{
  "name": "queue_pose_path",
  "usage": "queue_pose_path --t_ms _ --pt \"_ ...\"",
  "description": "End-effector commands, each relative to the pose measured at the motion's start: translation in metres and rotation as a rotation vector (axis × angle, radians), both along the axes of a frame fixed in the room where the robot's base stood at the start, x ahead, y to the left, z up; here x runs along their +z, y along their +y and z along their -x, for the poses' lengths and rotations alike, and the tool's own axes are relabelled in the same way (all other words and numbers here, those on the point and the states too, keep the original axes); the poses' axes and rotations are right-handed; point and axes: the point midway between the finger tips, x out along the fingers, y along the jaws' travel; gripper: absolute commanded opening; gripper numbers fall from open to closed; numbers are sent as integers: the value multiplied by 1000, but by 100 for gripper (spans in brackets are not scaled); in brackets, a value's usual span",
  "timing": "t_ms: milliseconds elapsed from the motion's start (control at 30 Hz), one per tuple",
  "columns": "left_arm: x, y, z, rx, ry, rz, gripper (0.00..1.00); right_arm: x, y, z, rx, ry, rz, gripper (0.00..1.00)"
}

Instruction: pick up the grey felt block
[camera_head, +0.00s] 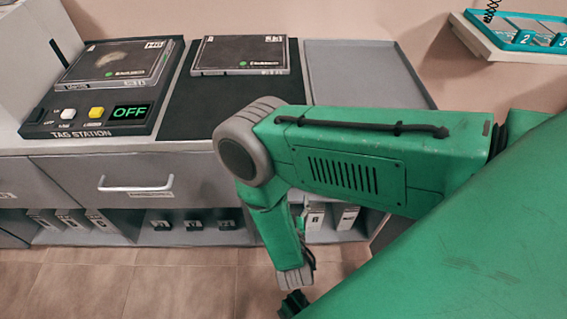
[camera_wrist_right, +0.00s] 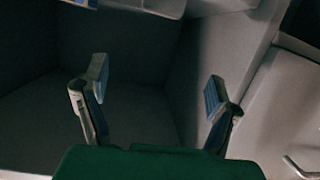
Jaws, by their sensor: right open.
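I cannot make out a grey felt block in either view. My right gripper (camera_wrist_right: 157,88) is open and empty in the right wrist view, its two blue-grey padded fingers spread wide before a dark, grey-walled space. In the head view my green right arm comes in from the right and bends down in front of the counter; its fingers cannot be made out there. My left gripper is not in view.
The tag station (camera_head: 95,116) reads OFF and bears a flat black case (camera_head: 115,62). Another black case (camera_head: 241,53) lies on a dark mat (camera_head: 200,97). A grey tray (camera_head: 365,75) looks empty. Below are a drawer handle (camera_head: 136,187) and shelves holding several small items.

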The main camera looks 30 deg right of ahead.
Motion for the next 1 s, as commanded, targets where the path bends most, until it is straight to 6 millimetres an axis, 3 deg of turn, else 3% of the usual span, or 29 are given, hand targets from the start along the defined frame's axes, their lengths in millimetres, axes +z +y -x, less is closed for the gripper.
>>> queue_pose_path --t_ms 33,200,500,767,1000 --pt "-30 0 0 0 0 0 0 -29 5 2 -19 -52 8 80" --pt "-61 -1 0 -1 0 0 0 -53 1 -8 -49 -124 24 80" --pt "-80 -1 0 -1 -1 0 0 -63 -26 -56 -47 -122 27 80" --pt "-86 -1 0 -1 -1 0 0 -66 -38 -73 -47 -119 27 80" --pt "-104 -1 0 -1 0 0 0 -76 -59 -100 -47 -119 24 80"
